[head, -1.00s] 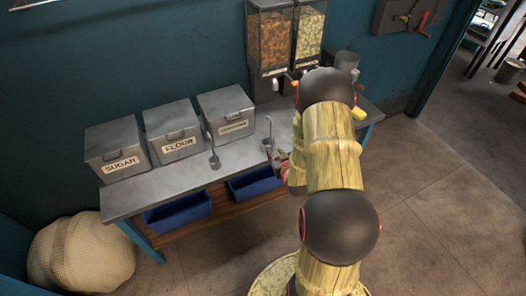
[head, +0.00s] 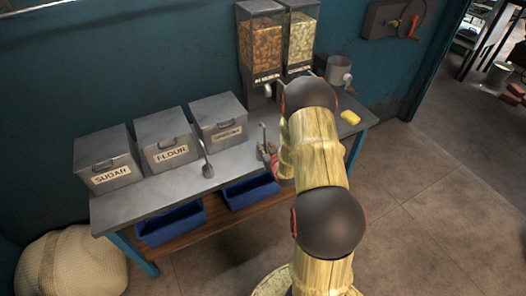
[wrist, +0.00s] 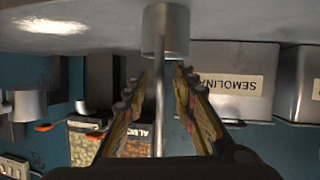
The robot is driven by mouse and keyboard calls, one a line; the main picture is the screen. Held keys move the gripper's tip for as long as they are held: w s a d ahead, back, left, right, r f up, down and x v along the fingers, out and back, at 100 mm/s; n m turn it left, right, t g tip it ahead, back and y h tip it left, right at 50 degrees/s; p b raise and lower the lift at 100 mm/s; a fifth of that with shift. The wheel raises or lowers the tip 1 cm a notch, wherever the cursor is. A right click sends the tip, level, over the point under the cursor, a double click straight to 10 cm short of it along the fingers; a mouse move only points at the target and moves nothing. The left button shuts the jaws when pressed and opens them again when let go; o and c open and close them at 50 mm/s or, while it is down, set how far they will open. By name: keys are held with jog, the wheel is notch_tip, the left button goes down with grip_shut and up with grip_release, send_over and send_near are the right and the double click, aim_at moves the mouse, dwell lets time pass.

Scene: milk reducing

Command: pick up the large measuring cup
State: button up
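A grey metal measuring cup (wrist: 166,32) stands on the counter in the wrist view, which is upside down. Its thin upright handle (wrist: 160,100) lies between the two fingers of my gripper (wrist: 161,72), with gaps on both sides. My gripper is open around the handle. In the head view my gripper (head: 270,160) is at the counter's front edge beside this cup's handle (head: 263,134), and my arm partly hides that area. A second metal cup with an upright handle (head: 207,168) stands further left on the counter. I cannot tell which cup is larger.
Sugar (head: 106,160), flour (head: 167,140) and semolina (head: 218,120) bins line the counter's back. Dispensers (head: 262,45) stand behind my arm. A yellow sponge (head: 350,117) lies at the right end. Blue trays (head: 170,222) sit below. The counter's front left (head: 150,198) is clear.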

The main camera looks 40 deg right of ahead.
jog(key=shift+r, duration=0.1)
jog(key=shift+c, duration=0.6)
grip_shut()
